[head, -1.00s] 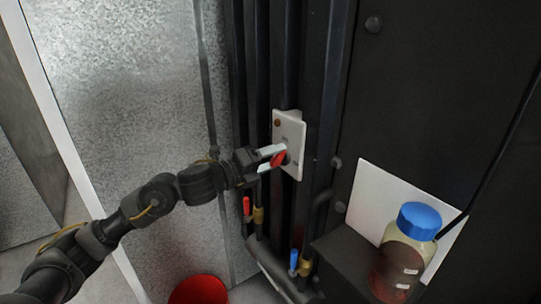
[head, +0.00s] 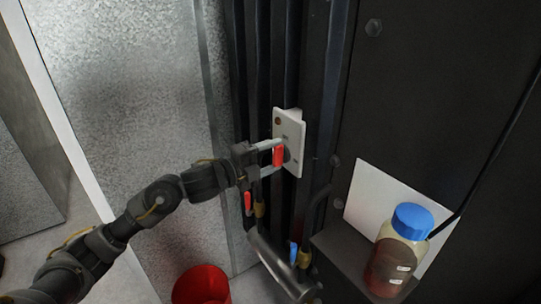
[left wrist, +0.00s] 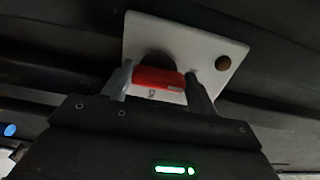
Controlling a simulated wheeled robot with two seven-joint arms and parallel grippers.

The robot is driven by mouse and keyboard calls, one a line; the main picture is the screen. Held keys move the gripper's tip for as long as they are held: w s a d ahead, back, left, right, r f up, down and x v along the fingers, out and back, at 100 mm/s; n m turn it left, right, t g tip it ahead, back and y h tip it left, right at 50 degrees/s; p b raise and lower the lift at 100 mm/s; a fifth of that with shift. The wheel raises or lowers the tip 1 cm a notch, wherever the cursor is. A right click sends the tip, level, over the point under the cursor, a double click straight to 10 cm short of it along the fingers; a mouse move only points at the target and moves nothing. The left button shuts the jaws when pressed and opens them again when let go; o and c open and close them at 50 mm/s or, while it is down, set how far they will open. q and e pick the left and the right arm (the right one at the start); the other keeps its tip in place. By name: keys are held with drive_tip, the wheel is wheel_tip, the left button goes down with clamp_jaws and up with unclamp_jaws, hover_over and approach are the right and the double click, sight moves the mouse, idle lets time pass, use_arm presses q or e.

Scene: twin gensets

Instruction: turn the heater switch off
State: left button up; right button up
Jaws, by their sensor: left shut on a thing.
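The heater switch is a pale plate (head: 291,128) on the dark machine wall, with a red handle (head: 278,156) and a brown round spot near its top. My left gripper (head: 272,157) is at the plate, its two pale fingers on either side of the red handle. In the left wrist view the red handle (left wrist: 158,78) spans between the fingertips, in front of the plate (left wrist: 190,45). The gripper is shut on the handle. The handle stands upright in the head view. Part of the plate's lower half is hidden behind the handle and fingers. My right gripper is not seen.
A red-handled valve (head: 248,202) and a blue-handled valve (head: 293,253) sit on pipes below the plate. A blue-capped bottle (head: 402,250) stands on a dark ledge at the right. A red bucket (head: 202,284) is on the floor. A grey metal panel (head: 130,100) is at the left.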

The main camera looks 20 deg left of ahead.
use_arm(q)
drive_tip(key=shift+r, duration=0.1)
drive_tip(key=o, duration=1)
drive_tip(key=shift+w, duration=0.1)
drive_tip(key=b+v, duration=0.3)
drive_tip(key=v, duration=0.8)
drive_tip(key=shift+b, duration=0.3)
